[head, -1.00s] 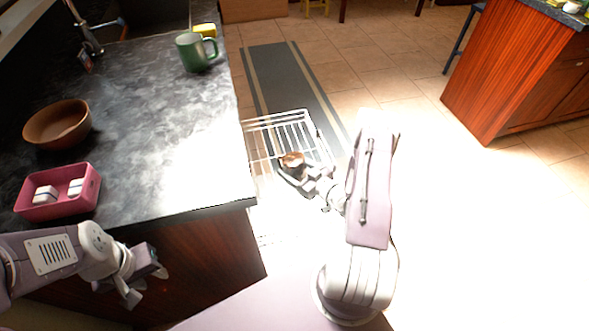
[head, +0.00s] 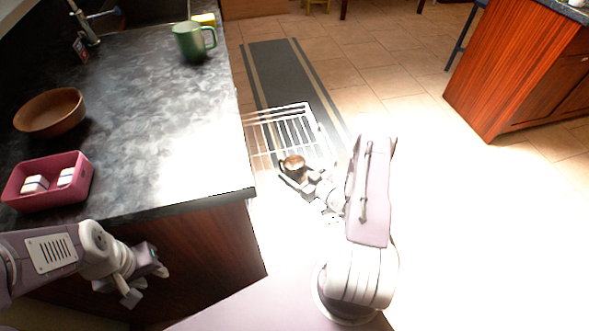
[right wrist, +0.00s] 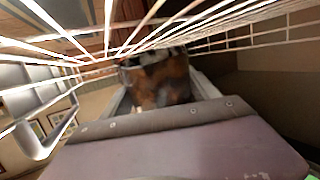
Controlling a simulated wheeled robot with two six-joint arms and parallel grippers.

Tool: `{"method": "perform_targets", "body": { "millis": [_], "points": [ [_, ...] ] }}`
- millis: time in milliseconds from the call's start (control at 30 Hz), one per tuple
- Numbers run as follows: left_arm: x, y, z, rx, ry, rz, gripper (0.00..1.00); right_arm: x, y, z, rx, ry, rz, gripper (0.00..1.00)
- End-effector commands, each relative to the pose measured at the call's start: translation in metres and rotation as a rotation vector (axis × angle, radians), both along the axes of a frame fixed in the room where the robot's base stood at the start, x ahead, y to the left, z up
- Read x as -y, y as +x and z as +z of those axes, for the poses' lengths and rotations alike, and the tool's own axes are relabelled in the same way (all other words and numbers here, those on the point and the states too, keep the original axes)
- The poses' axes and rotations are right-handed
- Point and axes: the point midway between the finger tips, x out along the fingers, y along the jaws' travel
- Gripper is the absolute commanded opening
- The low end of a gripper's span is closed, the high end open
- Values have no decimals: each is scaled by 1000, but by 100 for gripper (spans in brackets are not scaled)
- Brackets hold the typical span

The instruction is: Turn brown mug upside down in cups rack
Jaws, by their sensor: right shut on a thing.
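The brown mug (head: 293,166) is small in the head view, at the near end of the white wire rack (head: 262,134). My right gripper (head: 297,175) is shut on it. In the right wrist view the mug (right wrist: 160,82) sits between the fingers, brown and shiny, with wires of the rack (right wrist: 108,28) across the top of the picture. I cannot tell which way the mug's mouth faces or whether it touches the rack. My left gripper (head: 147,281) is open and empty, low beside the front of the counter.
The dark counter (head: 150,130) fills the left, its edge close to the rack. On it are a green mug (head: 190,42), a brown bowl (head: 50,112) and a pink bin (head: 50,190) with white items. The floor (head: 450,210) right of my right arm is clear.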

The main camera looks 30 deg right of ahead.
Motion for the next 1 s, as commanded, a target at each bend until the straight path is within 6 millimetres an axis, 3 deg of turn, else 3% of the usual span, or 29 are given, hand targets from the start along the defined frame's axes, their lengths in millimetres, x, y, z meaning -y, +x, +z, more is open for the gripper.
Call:
{"method": "perform_targets", "body": {
  "millis": [100,367,400,467,800,1000],
  "points": [
    [0,0,-8,0,0,0,36,0,0,-10,2,0,0,34],
    [0,0,-7,0,0,0,36,0,0,-9,2,0,0,34],
    [0,0,-7,0,0,0,36,0,0,-9,2,0,0,78],
    [0,0,-7,0,0,0,36,0,0,-9,2,0,0,95],
    [0,0,-5,0,0,0,36,0,0,-7,0,0,0,95],
    [0,0,20,0,0,0,36,0,0,26,1,-2,0,95]
  ]
}}
